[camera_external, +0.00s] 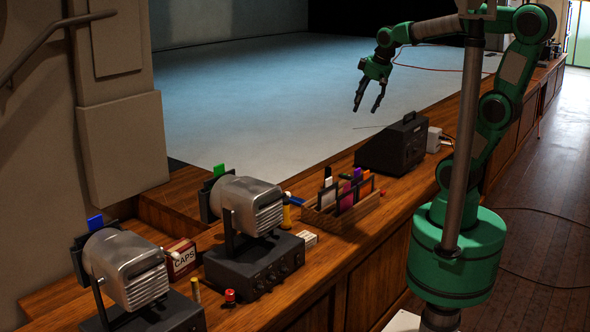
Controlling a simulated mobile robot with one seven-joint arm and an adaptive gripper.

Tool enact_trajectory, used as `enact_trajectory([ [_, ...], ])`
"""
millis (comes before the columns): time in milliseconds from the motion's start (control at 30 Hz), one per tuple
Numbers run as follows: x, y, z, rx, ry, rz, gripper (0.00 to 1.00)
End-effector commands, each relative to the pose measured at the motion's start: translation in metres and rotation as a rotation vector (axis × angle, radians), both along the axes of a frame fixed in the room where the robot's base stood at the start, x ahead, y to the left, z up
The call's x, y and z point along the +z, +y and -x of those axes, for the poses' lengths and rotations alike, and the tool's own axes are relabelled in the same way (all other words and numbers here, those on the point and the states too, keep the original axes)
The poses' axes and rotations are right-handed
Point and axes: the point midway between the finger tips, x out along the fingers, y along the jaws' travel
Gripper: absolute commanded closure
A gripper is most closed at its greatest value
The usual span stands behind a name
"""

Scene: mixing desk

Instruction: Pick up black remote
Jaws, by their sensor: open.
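I cannot make out a black remote anywhere in this view. My gripper (367,105) is open and empty, with its dark fingers spread and pointing down. In the picture it shows against the pale blue stage floor, above and left of the black boxy device with a handle (394,147). My green arm reaches left from its column at the right. The surface behind the device and the lamps is partly hidden.
The long wooden desk (347,250) holds two silver lamps (246,204) (126,268) on black bases, a wooden card holder (330,219), a CAPS box (181,258) and a white box (433,139).

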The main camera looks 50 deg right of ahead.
Motion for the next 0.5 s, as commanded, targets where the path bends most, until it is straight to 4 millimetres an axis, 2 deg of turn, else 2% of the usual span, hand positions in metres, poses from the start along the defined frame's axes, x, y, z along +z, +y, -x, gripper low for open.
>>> enact_trajectory([
  [33,0.001,-0.007,-0.012,-0.004,0.012,0.002,0.39],
  [233,0.000,-0.033,-0.055,-0.005,0.046,0.012,0.39],
  [500,-0.011,-0.075,-0.111,-0.008,0.093,0.021,0.39],
])
